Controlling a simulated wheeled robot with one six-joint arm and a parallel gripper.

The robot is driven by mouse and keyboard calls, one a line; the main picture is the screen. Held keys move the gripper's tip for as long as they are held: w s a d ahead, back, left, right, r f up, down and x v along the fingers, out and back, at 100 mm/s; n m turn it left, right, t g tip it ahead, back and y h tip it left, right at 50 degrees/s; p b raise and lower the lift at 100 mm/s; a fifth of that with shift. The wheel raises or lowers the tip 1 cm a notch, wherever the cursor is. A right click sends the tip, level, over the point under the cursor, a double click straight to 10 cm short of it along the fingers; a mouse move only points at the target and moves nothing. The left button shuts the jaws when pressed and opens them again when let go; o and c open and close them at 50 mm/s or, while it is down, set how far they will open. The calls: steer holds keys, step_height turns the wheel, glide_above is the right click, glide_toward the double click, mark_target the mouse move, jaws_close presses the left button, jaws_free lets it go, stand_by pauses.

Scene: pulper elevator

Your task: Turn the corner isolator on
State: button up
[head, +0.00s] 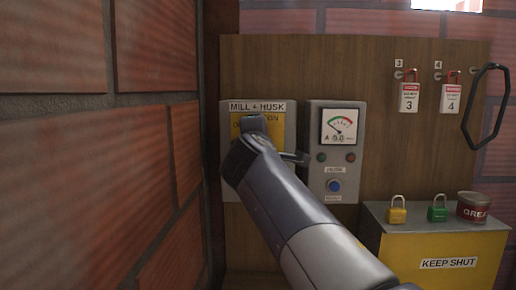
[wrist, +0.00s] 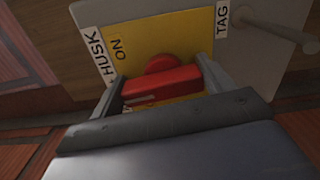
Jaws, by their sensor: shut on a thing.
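The corner isolator (head: 282,127) is a grey box with a yellow plate and a "MILL + HUSK" label, on the wooden board beside the brick corner. In the wrist view its yellow plate (wrist: 190,40) shows an "ON" mark and a "TAG" label. Its red handle (wrist: 160,84) lies across the plate in front of a round red hub. My gripper (wrist: 160,80) is shut on the red handle, one finger at each end. In the head view my gripper (head: 262,128) covers the handle and part of the plate.
A grey meter box (head: 345,113) with a dial and blue button stands close to the right. A brick wall (head: 80,180) is close on the left. A yellow "KEEP SHUT" box (head: 400,262) carries padlocks and a tin. A grey rod (wrist: 275,32) juts out near the plate.

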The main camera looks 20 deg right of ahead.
steer(key=shift+f+m+b, duration=0.15)
steer(key=shift+m+b, duration=0.2)
steer(key=shift+m, duration=0.25)
steer(key=o, duration=1)
steer(key=b+v, duration=0.2)
steer(key=v, duration=0.8)
steer(key=shift+s+a, duration=0.1)
steer(key=shift+s, duration=0.3)
steer(key=shift+w, duration=0.1)
